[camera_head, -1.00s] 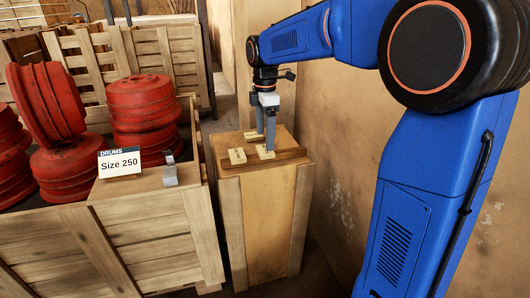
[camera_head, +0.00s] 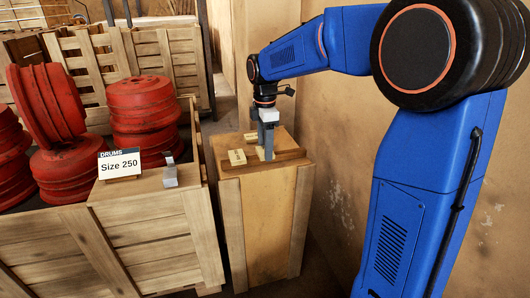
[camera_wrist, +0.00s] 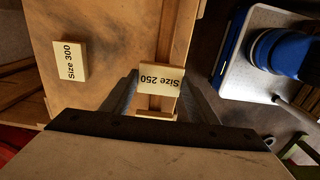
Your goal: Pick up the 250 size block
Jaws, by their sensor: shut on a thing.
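The fingers also show in the wrist view (camera_wrist: 158,98). In the head view the fingers hide most of the held block. I cannot tell whether it touches the stand. The Size 300 block (camera_wrist: 70,60) lies apart on the stand; a light block also shows left of my gripper in the head view (camera_head: 237,157).
A wooden crate (camera_head: 150,235) with several red drums (camera_head: 143,105) stands left of the stand. A "Drums Size 250" sign (camera_head: 119,164) is on its edge. A wall (camera_head: 345,170) rises close on the right. More crates (camera_head: 165,55) stand behind.

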